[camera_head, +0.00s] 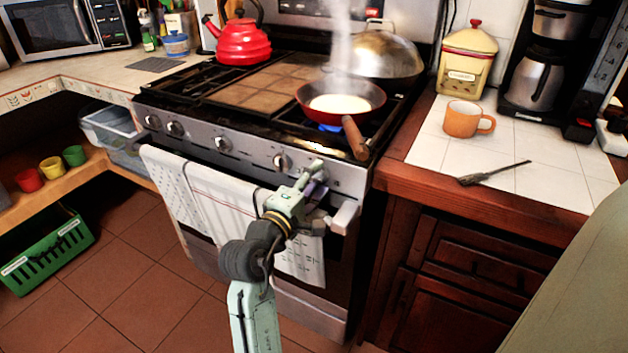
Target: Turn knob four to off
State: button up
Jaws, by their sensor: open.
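No number is readable, so I cannot tell which is knob four. My gripper (316,177) is open in front of the panel's right part, just right of the right-of-middle knob. It hides the panel there, and whether it touches a knob cannot be told. A blue flame (330,127) burns under a red pan (368,97).
The pan's wooden handle (355,138) juts over the stove's front edge. Steam rises from the pan. Towels (220,205) hang on the oven handle (344,216) below my gripper. A red kettle (243,45) and domed lid (375,54) stand behind. The right counter holds an orange mug (462,120).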

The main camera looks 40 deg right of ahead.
jog(key=shift+c, duration=0.3)
jog(key=c, duration=0.8)
jog(key=shift+m, duration=0.3)
jog(key=m+b, duration=0.2)
jog(key=m, duration=0.1)
jog(key=shift+f+m, duration=0.2)
jog(key=shift+m, duration=0.1)
jog(key=m+b, duration=0.2)
jog(key=m, duration=0.2)
jog(key=shift+m, duration=0.3)
jog(key=m+b, duration=0.3)
jog(key=m, duration=0.2)
jog(key=shift+b, duration=0.4)
jog(key=shift+m+b, duration=1.15)
jog(key=shift+m, duration=0.85)
jog(key=shift+r, duration=0.1)
